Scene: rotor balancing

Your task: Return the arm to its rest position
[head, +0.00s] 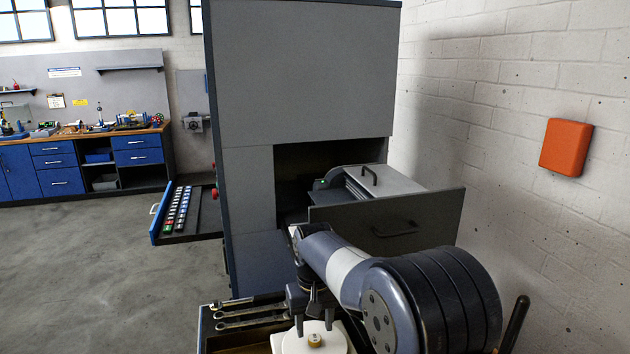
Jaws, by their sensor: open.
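My arm reaches in from the lower right of the head view, bent, with its wrist over the bench in front of the grey machine. My gripper (313,322) points down with its two fingers apart. Below it is a white disc (292,345) with a small brass-coloured hub (315,341) at its centre. The hub shows between and just below the fingertips, and nothing is visible between the fingers. I cannot tell whether the fingertips touch the disc. The bottom frame edge cuts off the disc, and my arm hides what lies behind it.
A tray (205,325) with wrenches (250,312) lies left of the disc. The tall grey machine (305,70) stands ahead, with its grey front panel (420,217) open beside my arm. A keypad shelf (207,226) juts left. An orange box (566,147) hangs on the right wall. Floor at left is clear.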

